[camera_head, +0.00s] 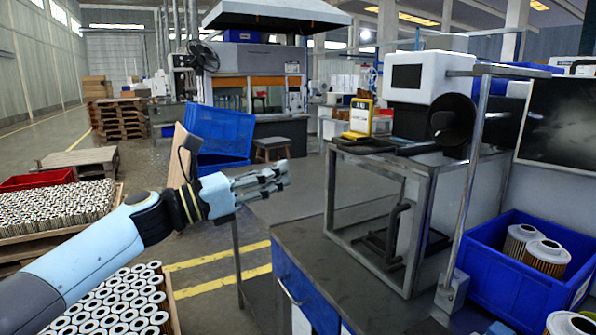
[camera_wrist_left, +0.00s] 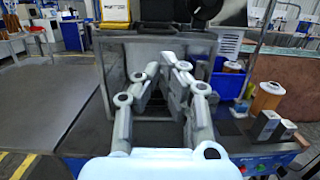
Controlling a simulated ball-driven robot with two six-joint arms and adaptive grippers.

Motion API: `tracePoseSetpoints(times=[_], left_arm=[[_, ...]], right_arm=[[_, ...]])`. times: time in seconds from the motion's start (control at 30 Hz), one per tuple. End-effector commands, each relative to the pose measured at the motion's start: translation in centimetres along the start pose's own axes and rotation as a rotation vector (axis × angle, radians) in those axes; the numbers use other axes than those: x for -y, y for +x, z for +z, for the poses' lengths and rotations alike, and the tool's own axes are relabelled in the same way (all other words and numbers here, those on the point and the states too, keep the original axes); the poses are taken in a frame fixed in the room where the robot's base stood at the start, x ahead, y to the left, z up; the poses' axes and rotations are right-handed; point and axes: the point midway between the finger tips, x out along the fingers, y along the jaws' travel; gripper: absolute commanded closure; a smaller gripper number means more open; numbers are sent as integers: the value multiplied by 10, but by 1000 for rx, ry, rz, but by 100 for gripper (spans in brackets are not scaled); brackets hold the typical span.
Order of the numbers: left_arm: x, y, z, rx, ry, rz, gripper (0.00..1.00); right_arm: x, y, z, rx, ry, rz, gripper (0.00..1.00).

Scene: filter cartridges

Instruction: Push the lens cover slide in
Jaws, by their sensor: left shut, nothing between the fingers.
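The white machine (camera_head: 425,77) with a round black lens part (camera_head: 455,120) on its front stands on a metal frame at the right in the head view. I cannot make out a separate lens cover slide on it. In the left wrist view the black lens part (camera_wrist_left: 205,8) is cut off by the top edge. My left gripper (camera_head: 279,177) is shut and empty, in the air left of the metal frame and apart from it. Its fingers (camera_wrist_left: 167,68) point toward the frame in the wrist view. My right gripper is not in view.
The metal frame (camera_head: 338,200) stands on a dark bench (camera_head: 325,265). A slanted metal post (camera_head: 470,170) rises in front of the machine. A yellow device (camera_head: 361,115) sits at the frame's left top. A blue crate (camera_head: 490,290) holds filter cartridges. The bench's near left is clear.

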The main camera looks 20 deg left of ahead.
Motion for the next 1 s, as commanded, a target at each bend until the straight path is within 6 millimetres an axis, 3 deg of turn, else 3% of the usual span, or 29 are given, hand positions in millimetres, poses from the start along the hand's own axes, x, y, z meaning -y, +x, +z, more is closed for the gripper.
tracePoseSetpoints(times=[0.3,0.53,0.7,1.0], left_arm=[[0,68,3,4,-2,1,100],[0,108,1,0,0,2,100],[0,123,-1,-2,1,3,100],[0,126,-2,-3,3,3,100]], right_arm=[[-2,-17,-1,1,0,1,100],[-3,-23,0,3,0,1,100],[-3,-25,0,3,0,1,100],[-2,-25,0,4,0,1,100]])
